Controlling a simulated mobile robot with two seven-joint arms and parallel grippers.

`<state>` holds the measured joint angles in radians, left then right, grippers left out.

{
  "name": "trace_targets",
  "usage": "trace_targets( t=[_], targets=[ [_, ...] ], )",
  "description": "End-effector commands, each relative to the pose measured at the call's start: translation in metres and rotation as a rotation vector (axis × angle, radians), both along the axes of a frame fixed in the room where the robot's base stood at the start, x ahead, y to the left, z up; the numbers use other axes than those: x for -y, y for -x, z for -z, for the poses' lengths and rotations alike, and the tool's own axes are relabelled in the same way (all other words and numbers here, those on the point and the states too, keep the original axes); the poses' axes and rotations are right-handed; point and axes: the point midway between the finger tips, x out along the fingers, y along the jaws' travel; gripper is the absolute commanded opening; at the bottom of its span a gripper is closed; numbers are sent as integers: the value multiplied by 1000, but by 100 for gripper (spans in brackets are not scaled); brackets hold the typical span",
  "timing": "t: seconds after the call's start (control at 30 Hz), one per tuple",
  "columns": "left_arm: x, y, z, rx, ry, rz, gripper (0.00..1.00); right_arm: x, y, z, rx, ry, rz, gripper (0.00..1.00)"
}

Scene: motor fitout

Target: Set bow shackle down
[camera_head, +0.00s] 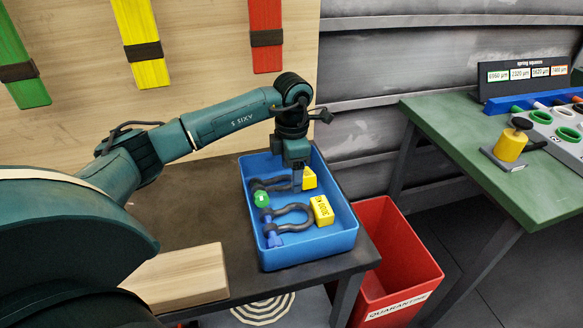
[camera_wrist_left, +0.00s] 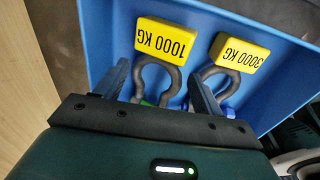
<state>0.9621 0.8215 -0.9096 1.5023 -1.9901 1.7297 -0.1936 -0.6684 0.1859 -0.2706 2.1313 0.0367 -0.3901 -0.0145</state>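A dark bow shackle with a green pin (camera_head: 262,199) and a yellow tag (camera_head: 309,178) lies in the back part of a blue bin (camera_head: 310,249). In the left wrist view its tag (camera_wrist_left: 166,38) reads 1000 KG. My left gripper (camera_head: 297,184) is down in the bin at this shackle. In the left wrist view the fingers (camera_wrist_left: 158,72) stand apart on either side of its bow (camera_wrist_left: 174,76), with gaps showing. A second dark shackle (camera_head: 291,209) with a blue pin and a 3000 KG tag (camera_wrist_left: 239,52) lies in front of it. My right gripper is not in view.
The bin stands on a dark table (camera_head: 222,205) with a wooden block (camera_head: 178,278) at front left. A red quarantine bin (camera_head: 393,258) stands on the floor to the right. Colored straps hang on the wooden board behind.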

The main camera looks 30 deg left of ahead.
Motion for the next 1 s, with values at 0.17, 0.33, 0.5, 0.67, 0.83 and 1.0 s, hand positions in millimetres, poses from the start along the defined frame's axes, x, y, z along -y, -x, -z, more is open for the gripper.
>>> trace_targets(
  t=[0.17,0.33,0.5,0.67,0.83,1.0],
  targets=[
    [0,0,0,0,0,0,83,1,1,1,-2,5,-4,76],
    [0,0,-1,1,1,0,83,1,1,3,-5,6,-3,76],
    [0,0,-10,1,1,0,83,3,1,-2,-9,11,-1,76],
    [0,-2,-33,6,-1,-1,83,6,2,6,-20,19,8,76],
    [1,-2,-73,7,1,1,83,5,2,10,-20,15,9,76],
    [1,-2,-107,5,0,0,83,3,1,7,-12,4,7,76]
  ],
)
